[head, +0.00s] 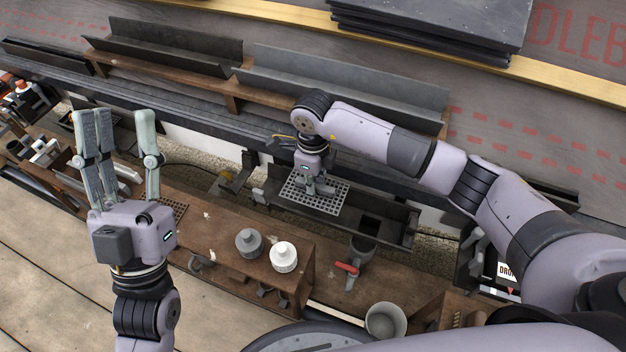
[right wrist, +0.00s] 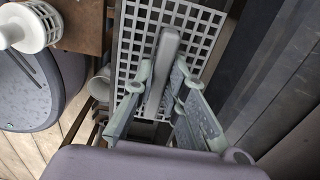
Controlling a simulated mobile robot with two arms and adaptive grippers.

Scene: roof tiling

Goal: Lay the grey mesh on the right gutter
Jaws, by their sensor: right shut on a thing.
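The grey mesh (head: 331,207) is a flat square-holed panel with an upright grip. My right gripper (head: 319,187) is shut on this grip. In the right wrist view the fingers (right wrist: 163,100) stand around the grip and the mesh (right wrist: 196,22) spreads beyond them. The right gutter (head: 393,232) is a dark trough with a square opening near its right end. The mesh is over its left part, slightly skewed to it; I cannot tell if they touch. My left gripper (head: 122,160) is open and empty, fingers upward, left of the bench.
A grey pipe piece with a red handle (head: 347,267) stands below the gutter. A grey cup (head: 385,320) is nearer. Long grey metal channels (head: 345,80) lie on the roof behind.

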